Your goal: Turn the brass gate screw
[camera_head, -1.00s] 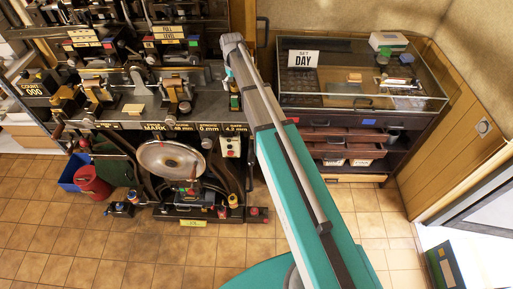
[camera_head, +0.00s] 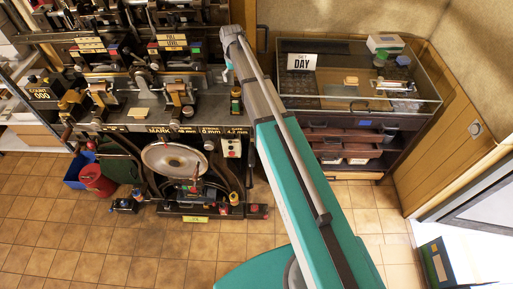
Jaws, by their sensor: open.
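The press (camera_head: 150,115) stands at the left, with a dark bench and several levers and brass-coloured fittings. A small upright fitting with yellow and green parts (camera_head: 236,100) stands at its right end, just left of my arm. A "GATE" label with a millimetre readout (camera_head: 238,132) is below it. I cannot tell for sure whether this fitting is the brass gate screw. My arm runs from the bottom right up to the top middle, beside the press's right end. My gripper is not visible; the far end of the arm is hidden behind its nearer link.
A glass display case (camera_head: 350,80) with a "DAY" sign stands right of my arm, over drawers. A steel disc (camera_head: 173,158) sits under the bench. A red bucket (camera_head: 95,180) and a blue bin (camera_head: 77,172) are at the left.

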